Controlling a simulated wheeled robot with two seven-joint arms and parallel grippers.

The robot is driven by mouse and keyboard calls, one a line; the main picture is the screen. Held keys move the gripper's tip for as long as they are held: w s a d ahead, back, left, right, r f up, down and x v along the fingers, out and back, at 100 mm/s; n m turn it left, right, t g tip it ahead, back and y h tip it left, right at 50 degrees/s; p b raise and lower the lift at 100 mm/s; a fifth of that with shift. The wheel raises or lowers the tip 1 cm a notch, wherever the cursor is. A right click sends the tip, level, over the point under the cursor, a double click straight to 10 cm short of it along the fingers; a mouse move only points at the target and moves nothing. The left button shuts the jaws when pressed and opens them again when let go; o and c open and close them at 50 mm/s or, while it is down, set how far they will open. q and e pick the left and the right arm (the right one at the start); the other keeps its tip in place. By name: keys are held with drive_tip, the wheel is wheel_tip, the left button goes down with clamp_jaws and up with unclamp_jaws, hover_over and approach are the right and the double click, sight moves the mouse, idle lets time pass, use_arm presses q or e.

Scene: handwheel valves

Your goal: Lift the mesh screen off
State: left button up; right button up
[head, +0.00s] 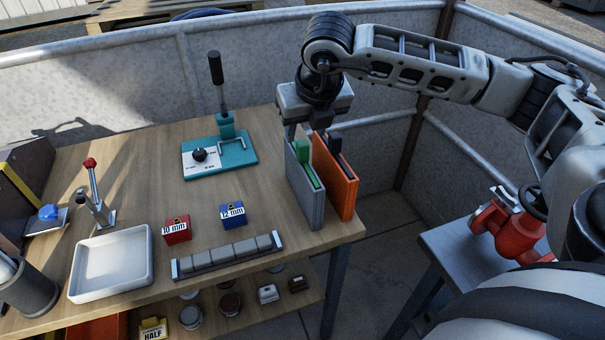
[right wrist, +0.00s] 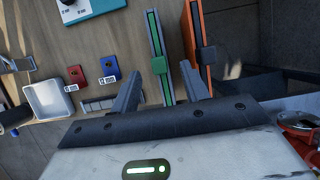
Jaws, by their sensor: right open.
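No mesh surface is plain in either view, so I cannot tell which thing is the mesh screen. My right gripper (head: 315,122) is open and points down above two narrow upright slotted holders at the bench's right end. The grey holder (head: 304,198) has a panel with a green grip (head: 303,151). The orange holder (head: 343,190) has a dark grip (head: 336,142). In the right wrist view my right gripper (right wrist: 160,88) has its fingers spread, with the green grip (right wrist: 159,65) between and beyond them; the right finger is near the dark grip (right wrist: 206,56). My left gripper is out of view.
On the bench (head: 150,200) are a teal fixture with a lever (head: 220,155), a red block (head: 177,231), a blue block (head: 233,216), a row of grey blocks (head: 228,257) and a white tray (head: 112,264). A red valve (head: 512,228) stands on a side table at right.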

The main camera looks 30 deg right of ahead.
sight(303, 144)
drive_tip(key=shift+s+a+p+x, duration=0.1)
drive_tip(key=shift+p+x, duration=0.3)
drive_tip(key=shift+x, duration=1.05)
drive_tip(key=shift+s+a+p+x, duration=0.15)
drive_tip(key=shift+p+x, duration=0.25)
drive_tip(key=shift+x, duration=1.05)
clamp_jaws()
